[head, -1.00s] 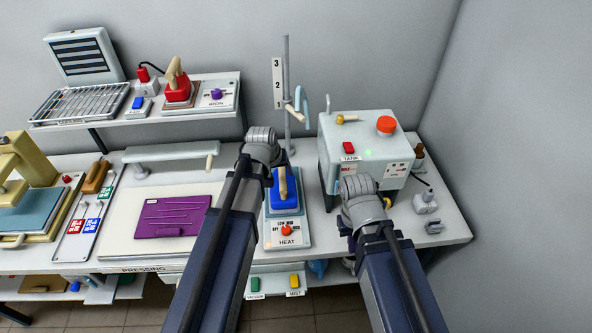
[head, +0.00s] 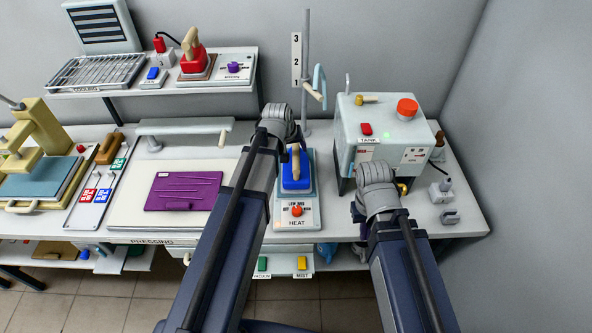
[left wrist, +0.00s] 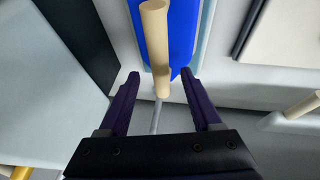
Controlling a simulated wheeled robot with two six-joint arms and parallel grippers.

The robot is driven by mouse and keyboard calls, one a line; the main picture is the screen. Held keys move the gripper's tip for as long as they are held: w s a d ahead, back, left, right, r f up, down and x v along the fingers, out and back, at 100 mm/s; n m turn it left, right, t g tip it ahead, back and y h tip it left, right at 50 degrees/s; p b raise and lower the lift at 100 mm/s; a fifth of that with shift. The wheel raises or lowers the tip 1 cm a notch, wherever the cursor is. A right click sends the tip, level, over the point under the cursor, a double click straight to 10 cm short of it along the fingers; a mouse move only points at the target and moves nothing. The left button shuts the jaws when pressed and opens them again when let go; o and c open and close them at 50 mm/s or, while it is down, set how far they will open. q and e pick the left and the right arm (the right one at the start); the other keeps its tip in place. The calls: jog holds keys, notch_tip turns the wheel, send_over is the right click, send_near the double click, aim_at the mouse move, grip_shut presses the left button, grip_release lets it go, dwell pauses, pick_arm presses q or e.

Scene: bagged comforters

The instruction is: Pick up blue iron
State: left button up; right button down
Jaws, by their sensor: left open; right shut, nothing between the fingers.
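The blue iron (head: 296,177) with a tan handle sits upright on its grey stand marked HEAT, right of my left arm. In the left wrist view its blue body (left wrist: 172,30) is at the top, and its tan handle (left wrist: 154,45) points toward the camera. My left gripper (left wrist: 160,76) is open, its two purple fingers spread to either side of the handle's line and not closed on it. In the head view my left wrist (head: 280,122) is just above and left of the iron, and hides its own fingers. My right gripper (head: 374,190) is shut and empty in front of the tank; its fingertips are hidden.
A grey tank box (head: 384,128) with a red knob stands right of the iron. A vertical pole (head: 306,60) with a hook rises behind it. A pressing board (head: 135,205) with purple cloth (head: 183,191) lies left. A red iron (head: 193,62) is on the shelf.

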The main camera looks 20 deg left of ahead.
aim_at(295, 151)
pick_arm(q)
jog(key=b+x, duration=0.3)
jog(key=x, duration=0.1)
jog(key=shift+f, duration=0.15)
jog(key=shift+s, duration=0.1)
jog(key=shift+c, duration=0.3)
grip_shut()
